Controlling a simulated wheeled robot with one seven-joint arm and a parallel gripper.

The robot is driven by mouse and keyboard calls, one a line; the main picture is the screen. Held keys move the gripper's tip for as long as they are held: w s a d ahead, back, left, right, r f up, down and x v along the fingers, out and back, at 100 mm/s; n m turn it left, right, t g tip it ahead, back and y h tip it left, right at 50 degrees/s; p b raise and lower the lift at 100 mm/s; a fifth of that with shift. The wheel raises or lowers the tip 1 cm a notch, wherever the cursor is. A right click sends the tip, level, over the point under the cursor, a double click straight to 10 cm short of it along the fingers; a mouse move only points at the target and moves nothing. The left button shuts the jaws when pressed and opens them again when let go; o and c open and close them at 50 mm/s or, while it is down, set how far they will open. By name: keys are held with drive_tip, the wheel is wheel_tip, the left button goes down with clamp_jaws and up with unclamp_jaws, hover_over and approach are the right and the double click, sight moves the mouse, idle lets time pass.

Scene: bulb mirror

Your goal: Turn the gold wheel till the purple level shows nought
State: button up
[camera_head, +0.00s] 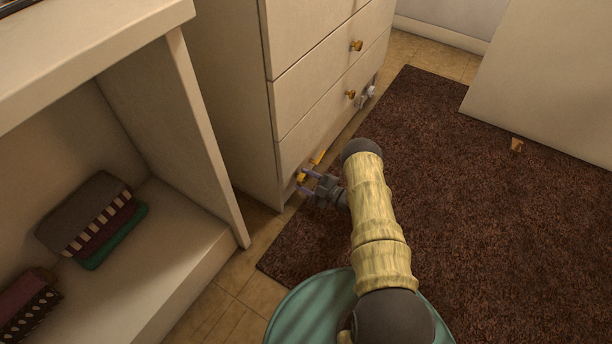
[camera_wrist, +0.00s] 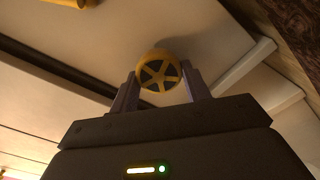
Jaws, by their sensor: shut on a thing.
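The gold wheel (camera_wrist: 160,72) is round and spoked, and sits on a pale surface in the wrist view. In the head view the gold wheel (camera_head: 302,177) shows small and partly covered at the foot of the cream drawer unit. My gripper (camera_head: 308,184) reaches low to it; in the wrist view my gripper (camera_wrist: 161,82) has a finger on each side of the wheel and is shut on it. I cannot pick out a purple level or its reading in either view.
A yellow bar (camera_head: 319,157) lies close beside the wheel. The cream drawer unit (camera_head: 230,100) has gold knobs, and a small grey fitting (camera_head: 367,97) is near its base. An open shelf (camera_head: 175,240) holding folded cloths stands left. The brown rug (camera_head: 480,240) is mostly clear at right.

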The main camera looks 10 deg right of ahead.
drive_tip(key=n+p, duration=0.4)
drive_tip(key=n, duration=0.2)
drive_tip(key=shift+s+a, duration=0.1)
drive_tip(key=shift+s, duration=0.05)
drive_tip(key=n+p, duration=0.1)
drive_tip(key=n, duration=0.1)
drive_tip(key=n+p, duration=0.1)
drive_tip(key=n, duration=0.1)
drive_tip(key=n+p, duration=0.1)
drive_tip(key=n, duration=0.1)
drive_tip(key=shift+f+n+p, duration=0.3)
drive_tip(key=shift+f, duration=0.05)
drive_tip(key=o, duration=1)
drive_tip(key=shift+c, duration=0.2)
